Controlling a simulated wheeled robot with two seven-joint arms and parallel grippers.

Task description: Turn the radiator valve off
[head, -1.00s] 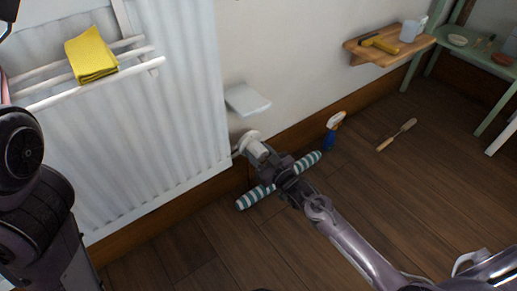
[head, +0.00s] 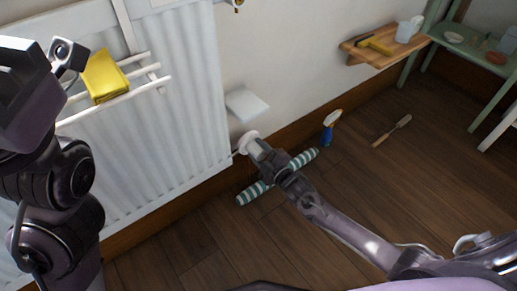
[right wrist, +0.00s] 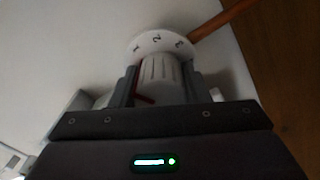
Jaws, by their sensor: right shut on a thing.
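The radiator valve (head: 247,139) is a white knob low on the wall, at the lower right corner of the white ribbed radiator (head: 185,120). My right gripper (head: 258,149) is shut on its ribbed grip. In the right wrist view the valve knob (right wrist: 158,70) sits between the two dark fingers (right wrist: 160,84), with a collar showing 1, 2 and 3 behind it. A red mark shows low on the knob's left side. Other numbers are hidden. My left arm is at the left edge before the radiator; its fingers cannot be made out clearly.
A teal-and-white striped roll (head: 253,193) lies on the floor beneath my right gripper. A small white shelf (head: 247,104) is just above the valve. A yellow cloth (head: 104,76) hangs on the radiator rail.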

